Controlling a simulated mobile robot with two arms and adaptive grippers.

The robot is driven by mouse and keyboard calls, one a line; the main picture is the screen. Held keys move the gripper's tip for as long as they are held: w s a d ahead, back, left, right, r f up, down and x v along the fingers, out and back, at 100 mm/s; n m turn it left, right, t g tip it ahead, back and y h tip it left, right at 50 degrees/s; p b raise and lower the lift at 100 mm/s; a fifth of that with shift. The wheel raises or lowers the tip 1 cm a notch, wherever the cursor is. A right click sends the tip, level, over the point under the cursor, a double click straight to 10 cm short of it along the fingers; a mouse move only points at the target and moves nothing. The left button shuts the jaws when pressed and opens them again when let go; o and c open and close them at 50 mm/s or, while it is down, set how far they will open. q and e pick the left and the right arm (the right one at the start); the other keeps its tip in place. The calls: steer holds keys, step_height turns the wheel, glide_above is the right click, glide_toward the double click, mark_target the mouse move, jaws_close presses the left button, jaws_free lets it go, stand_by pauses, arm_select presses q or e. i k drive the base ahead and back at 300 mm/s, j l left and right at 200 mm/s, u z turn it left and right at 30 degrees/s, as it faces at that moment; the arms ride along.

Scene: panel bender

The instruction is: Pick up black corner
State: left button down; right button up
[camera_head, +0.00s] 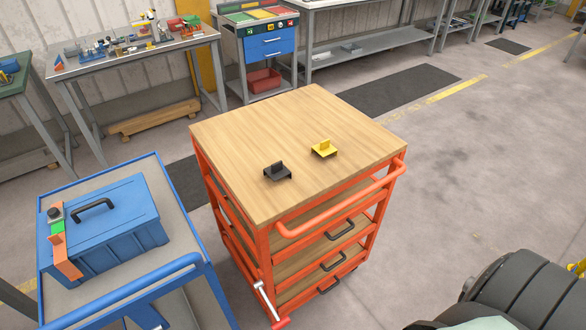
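The black corner (277,173) is a small dark angled piece with an upright flange. It rests on the wooden top (250,130) of an orange cart, left of centre and close to the cart's near side. A similar yellow corner (323,150) lies to its right and a little farther back, apart from it. Nothing touches or covers the black corner. Neither of my grippers shows in the head view.
The orange cart has a handle rail (340,200) along its near edge. A blue cart (185,230) with a blue toolbox (110,225) stands to the left. Workbenches line the wall behind. Open floor (480,170) lies to the right.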

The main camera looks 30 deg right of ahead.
mark_target(277, 170)
steer(key=i+z, duration=0.15)
steer(key=z, duration=0.3)
steer(key=i+z, duration=0.2)
steer(key=z, duration=0.25)
steer(key=u, duration=1.5)
